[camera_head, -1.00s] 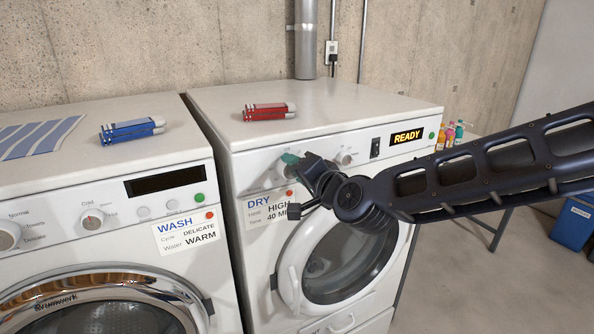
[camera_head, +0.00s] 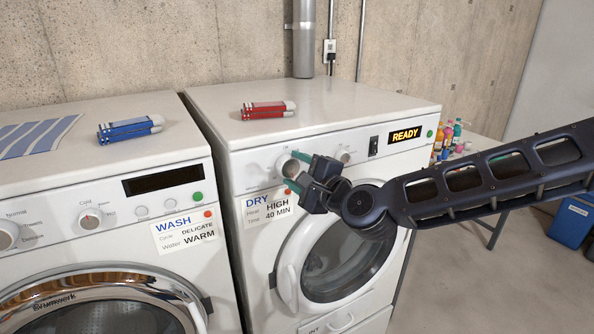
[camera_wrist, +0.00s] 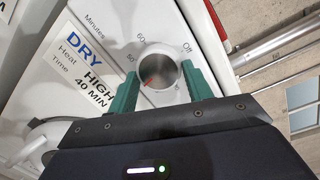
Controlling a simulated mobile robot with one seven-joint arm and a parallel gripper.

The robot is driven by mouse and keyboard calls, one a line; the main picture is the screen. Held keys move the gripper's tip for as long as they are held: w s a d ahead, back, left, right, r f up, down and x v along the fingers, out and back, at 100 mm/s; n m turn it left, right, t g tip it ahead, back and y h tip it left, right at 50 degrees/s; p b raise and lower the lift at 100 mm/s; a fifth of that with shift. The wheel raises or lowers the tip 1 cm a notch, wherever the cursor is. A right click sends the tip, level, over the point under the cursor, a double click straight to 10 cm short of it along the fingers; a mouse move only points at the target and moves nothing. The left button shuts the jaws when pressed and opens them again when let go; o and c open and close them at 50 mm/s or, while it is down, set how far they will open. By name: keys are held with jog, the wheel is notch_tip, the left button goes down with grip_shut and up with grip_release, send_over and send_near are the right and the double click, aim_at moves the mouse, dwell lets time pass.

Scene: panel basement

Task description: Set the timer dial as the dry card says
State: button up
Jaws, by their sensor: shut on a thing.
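The timer dial (camera_head: 287,166) is a silver knob on the dryer's front panel. In the wrist view the timer dial (camera_wrist: 158,70) shows a red mark at its lower left; "Minutes", "60", "50" and "Off" are readable around it, and the rest of the scale is hidden. My gripper (camera_head: 294,172) has its green fingers on two sides of the dial and is shut on it; they also show in the wrist view (camera_wrist: 160,66). The dry card (camera_head: 268,207) below reads DRY, Heat HIGH, Time 40 MIN; it is also in the wrist view (camera_wrist: 78,65).
A second knob (camera_head: 343,156), a switch (camera_head: 374,145) and a READY display (camera_head: 406,135) sit right of the dial. The dryer door (camera_head: 290,281) is below my gripper. The washer (camera_head: 165,244) stands at left. A red packet (camera_head: 268,110) lies on the dryer.

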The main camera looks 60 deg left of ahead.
jog(key=shift+f+m, duration=0.15)
jog(key=shift+m, duration=0.95)
jog(key=o, duration=1)
jog(key=shift+d, duration=0.1)
jog(key=d, duration=0.3)
jog(key=w+d, duration=0.1)
jog(key=d, duration=0.6)
jog(key=shift+w+d, duration=0.25)
jog(key=shift+w, duration=0.05)
